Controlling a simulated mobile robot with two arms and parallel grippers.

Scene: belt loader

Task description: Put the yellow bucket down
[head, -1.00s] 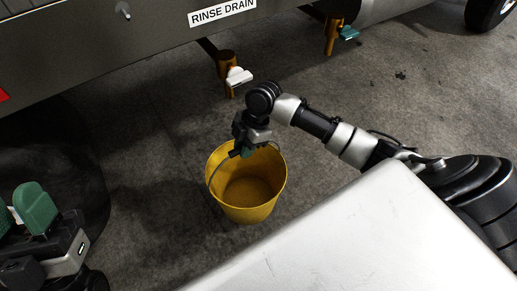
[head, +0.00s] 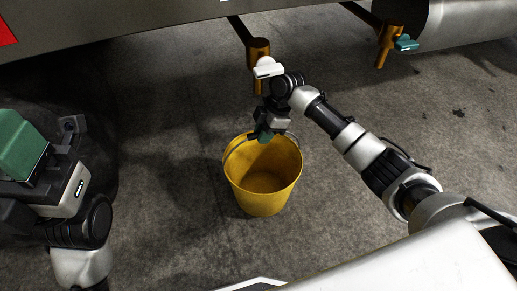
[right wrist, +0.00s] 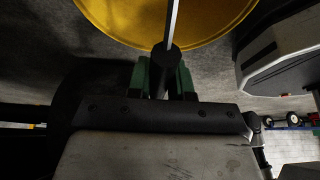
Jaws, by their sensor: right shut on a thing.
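The yellow bucket (head: 262,190) is upright below my right gripper in the head view, its open top facing up. It looks empty. Whether its base touches the floor is hard to tell. My right gripper (head: 265,134) is at the bucket's rim height in the picture, shut on the bucket's handle. In the right wrist view the green fingers (right wrist: 163,78) close around a dark grip on the metal bail, with the yellow bucket (right wrist: 165,22) beyond. My left gripper (head: 22,145) shows at the left edge, away from the bucket; its fingertips are not clear.
Another pipe with a teal-handled valve (head: 405,43) is farther right. The grey concrete floor (head: 165,150) around the bucket is clear.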

